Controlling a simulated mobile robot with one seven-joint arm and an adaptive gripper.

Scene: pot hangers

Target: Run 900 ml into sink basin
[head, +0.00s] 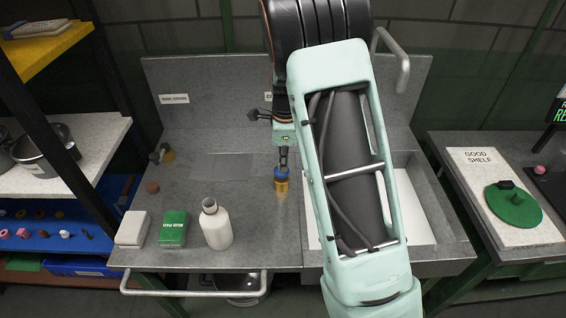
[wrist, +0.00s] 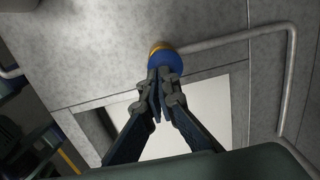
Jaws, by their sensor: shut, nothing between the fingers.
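The sink basin (head: 425,205) is a grey trough with a white floor, right of the counter and partly hidden by my arm. Its white floor also shows in the wrist view (wrist: 195,118). A blue knob on a brass base (head: 281,182) stands on the counter left of the basin; it shows in the wrist view (wrist: 165,60) too. My gripper (head: 284,168) is shut and empty, its fingertips (wrist: 160,74) at the knob; I cannot tell if they touch it. A bent grey pipe (head: 402,72) rises at the back right. No running water is visible.
A white bottle (head: 217,226), a green box (head: 173,229), a pale block (head: 132,229) and a small brown disc (head: 152,187) stand on the left counter. A shelf with a green round object (head: 513,207) is at right.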

